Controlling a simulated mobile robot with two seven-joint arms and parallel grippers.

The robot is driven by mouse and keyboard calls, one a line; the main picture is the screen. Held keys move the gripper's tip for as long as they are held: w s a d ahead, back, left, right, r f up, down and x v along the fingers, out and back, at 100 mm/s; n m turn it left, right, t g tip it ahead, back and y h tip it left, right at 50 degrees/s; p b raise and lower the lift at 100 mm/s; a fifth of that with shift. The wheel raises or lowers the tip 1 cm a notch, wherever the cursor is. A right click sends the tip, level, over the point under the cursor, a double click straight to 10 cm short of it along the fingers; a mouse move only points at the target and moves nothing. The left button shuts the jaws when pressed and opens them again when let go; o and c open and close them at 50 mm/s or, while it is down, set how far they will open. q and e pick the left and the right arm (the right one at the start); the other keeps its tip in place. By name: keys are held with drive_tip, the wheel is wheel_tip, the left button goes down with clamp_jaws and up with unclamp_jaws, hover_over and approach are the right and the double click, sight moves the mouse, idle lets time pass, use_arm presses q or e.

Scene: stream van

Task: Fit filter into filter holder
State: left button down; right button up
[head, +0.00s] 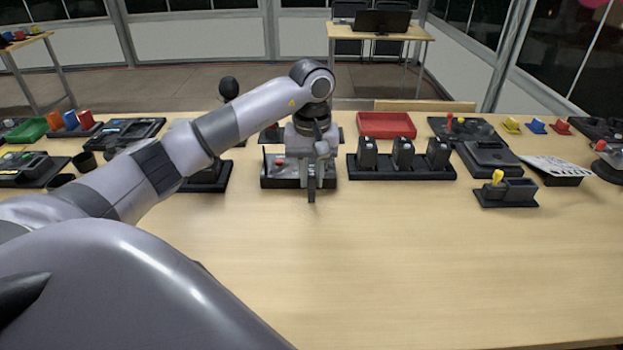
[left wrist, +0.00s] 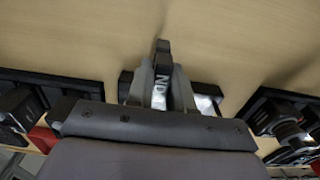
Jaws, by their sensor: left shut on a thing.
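A dark, narrow filter (head: 311,189) is held upright between the fingers of my left gripper (head: 313,163) in the head view. My right gripper is not in view.
A black rack (head: 405,174) with several dark upright items stands to the right, with a red tray (head: 386,125) behind it. A small black holder with a yellow part (head: 505,193) is further right. The front of the table (head: 430,270) is clear.

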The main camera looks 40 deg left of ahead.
use_arm(q)
drive_tip(key=shift+f, duration=0.8)
drive_tip(key=shift+f, duration=0.1)
drive_tip(key=c, duration=1)
unclamp_jaws()
